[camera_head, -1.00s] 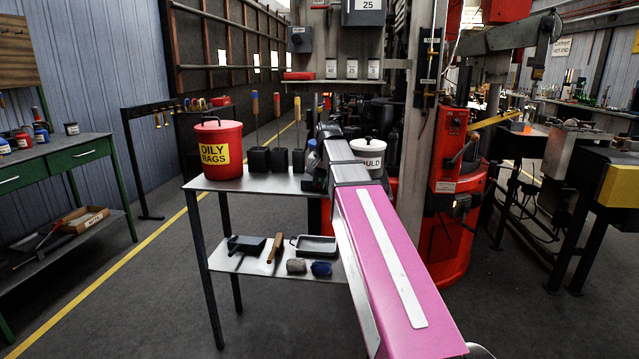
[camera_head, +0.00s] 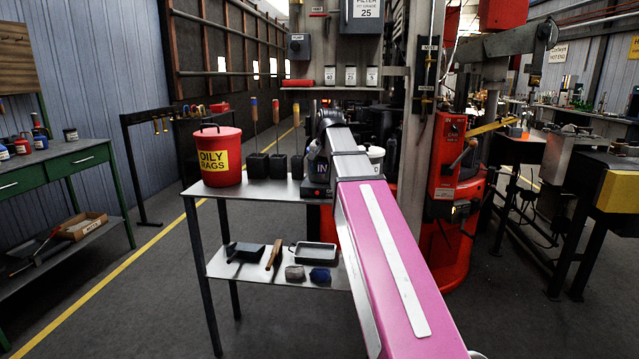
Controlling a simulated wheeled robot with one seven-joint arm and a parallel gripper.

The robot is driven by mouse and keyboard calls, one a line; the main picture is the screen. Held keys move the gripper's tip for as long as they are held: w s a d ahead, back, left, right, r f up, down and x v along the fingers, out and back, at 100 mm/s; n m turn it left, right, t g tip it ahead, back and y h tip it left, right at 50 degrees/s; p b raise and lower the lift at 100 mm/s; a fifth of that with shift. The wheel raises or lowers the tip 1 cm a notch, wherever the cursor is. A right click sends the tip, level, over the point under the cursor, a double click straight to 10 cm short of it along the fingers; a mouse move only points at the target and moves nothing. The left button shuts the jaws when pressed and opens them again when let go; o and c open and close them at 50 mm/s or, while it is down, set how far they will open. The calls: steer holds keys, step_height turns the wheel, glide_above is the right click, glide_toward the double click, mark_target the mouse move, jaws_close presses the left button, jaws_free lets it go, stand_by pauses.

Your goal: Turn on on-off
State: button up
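No control marked "on-off" can be read from here. A red control box (camera_head: 446,160) with a lever and small labels is on the grey column, right of my arm. A grey box marked PUMP (camera_head: 299,46) with a dark knob is at the upper left of the machine. My arm reaches forward from the lower right, a pink link and then a grey one, to a dark wrist in front of the machine. My gripper's fingers cannot be made out beyond the wrist. No contact with either box shows.
A green bench (camera_head: 60,160) is at left. Grey floor is open between them.

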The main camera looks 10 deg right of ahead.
steer(key=shift+v, duration=2.1)
